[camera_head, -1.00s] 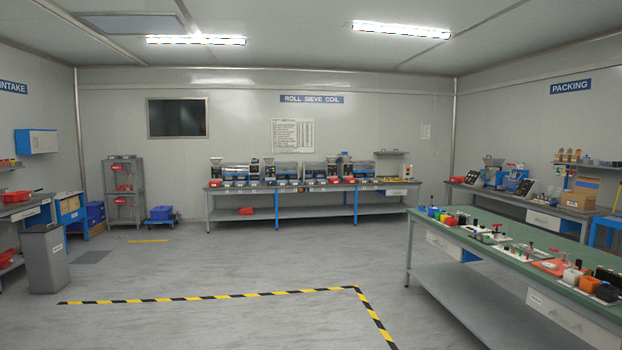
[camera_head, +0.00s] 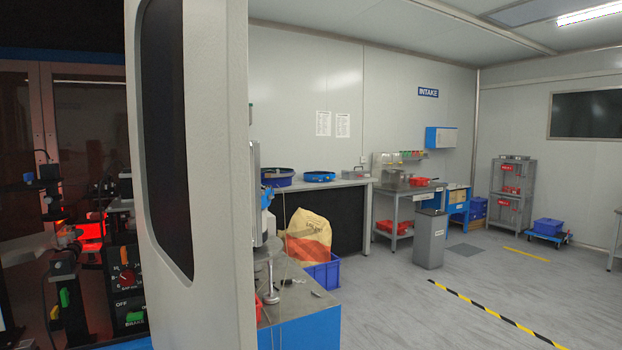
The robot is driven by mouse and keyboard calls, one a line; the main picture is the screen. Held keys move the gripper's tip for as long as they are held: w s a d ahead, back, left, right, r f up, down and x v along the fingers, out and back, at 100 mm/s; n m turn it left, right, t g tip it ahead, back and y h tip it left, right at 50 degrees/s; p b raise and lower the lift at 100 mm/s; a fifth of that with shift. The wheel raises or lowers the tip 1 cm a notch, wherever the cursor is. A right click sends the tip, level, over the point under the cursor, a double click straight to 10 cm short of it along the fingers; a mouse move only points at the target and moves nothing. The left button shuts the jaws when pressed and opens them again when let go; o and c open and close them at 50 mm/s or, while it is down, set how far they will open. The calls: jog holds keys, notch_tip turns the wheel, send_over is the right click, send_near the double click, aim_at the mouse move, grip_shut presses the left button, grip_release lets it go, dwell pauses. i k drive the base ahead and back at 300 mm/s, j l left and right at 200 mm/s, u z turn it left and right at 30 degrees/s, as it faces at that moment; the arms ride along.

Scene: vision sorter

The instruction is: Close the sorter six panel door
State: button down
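In the head view a large machine cabinet fills the left side, likely the sorter (camera_head: 38,210). Its interior shows, with camera-like parts, a red-lit spot and a control block with a dial (camera_head: 126,277). A tall light grey panel with a long dark window (camera_head: 215,180) stands close to me, to the right of this interior. It looks like a door panel standing open, but its hinge and any number on it are not visible. The panel hides part of the machine. My gripper is not in view.
Right of the panel is a bench with a steel top (camera_head: 300,295). Beyond stand a cream sack (camera_head: 308,235), a blue crate (camera_head: 323,272) and a grey bin (camera_head: 430,238). Open floor (camera_head: 440,310) with yellow-black tape (camera_head: 500,318) lies at the right.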

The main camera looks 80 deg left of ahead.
aim_at(196, 166)
jog(key=i+j+u, duration=0.25)
jog(key=i+u, duration=0.2)
jog(key=i+j+u, duration=0.1)
jog(key=i+u, duration=0.8)
jog(key=i+l+u, duration=0.2)
jog(key=i+u, duration=0.4)
jog(key=u, duration=0.3)
jog(key=i+u, duration=0.2)
jog(key=u, duration=0.25)
jog(key=i+l+u, duration=0.1)
jog(key=u, duration=0.35)
jog(key=i+l+u, duration=0.15)
jog(key=u, duration=1.8)
jog(key=k+u, duration=0.05)
